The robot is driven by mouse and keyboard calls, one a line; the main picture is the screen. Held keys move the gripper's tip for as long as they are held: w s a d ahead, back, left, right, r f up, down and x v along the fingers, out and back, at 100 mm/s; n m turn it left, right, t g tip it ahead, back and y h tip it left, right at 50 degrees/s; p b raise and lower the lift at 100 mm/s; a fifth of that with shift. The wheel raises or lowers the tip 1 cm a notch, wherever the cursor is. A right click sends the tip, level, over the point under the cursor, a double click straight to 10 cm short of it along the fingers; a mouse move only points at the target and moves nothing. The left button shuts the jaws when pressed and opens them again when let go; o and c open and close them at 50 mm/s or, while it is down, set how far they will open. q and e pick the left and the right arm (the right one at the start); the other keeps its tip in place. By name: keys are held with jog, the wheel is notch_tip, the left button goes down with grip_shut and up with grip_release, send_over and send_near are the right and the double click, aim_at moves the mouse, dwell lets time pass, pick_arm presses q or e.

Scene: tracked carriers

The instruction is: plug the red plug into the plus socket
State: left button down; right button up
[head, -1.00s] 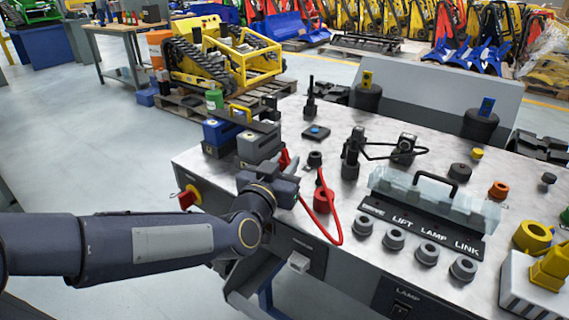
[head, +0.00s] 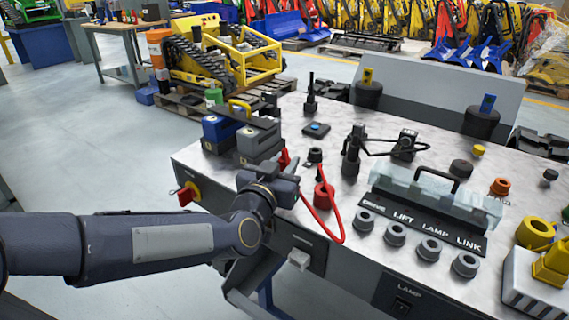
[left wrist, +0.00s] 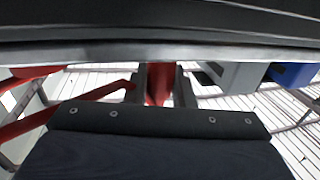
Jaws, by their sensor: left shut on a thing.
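My left gripper (head: 289,178) is over the left front part of the bench top, shut on the red plug (head: 283,158). Only a red tip of the plug shows past the jaws in the head view. In the left wrist view the red plug (left wrist: 158,86) stands between the two fingers. A red cable (head: 341,232) loops from near the gripper over the bench front edge and up by a red cylinder (head: 323,196). The cylinder is just right of the gripper. I cannot make out a plus mark, so I cannot tell which socket is the plus one. My right gripper is not in view.
Blue and grey battery-like blocks (head: 259,143) stand behind and left of the gripper. A small black fitting (head: 315,156) is close behind it. A clear cover (head: 432,195) and a row of grey rings (head: 396,234) lie to the right. A red switch (head: 187,194) sticks out at the front left.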

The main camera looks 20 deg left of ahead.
pick_arm(q)
jog(key=shift+f+b, duration=0.4)
dwell(0.5)
jog(key=c, duration=1.1)
grip_release()
jog(key=shift+r, duration=0.1)
jog(key=shift+c, duration=0.2)
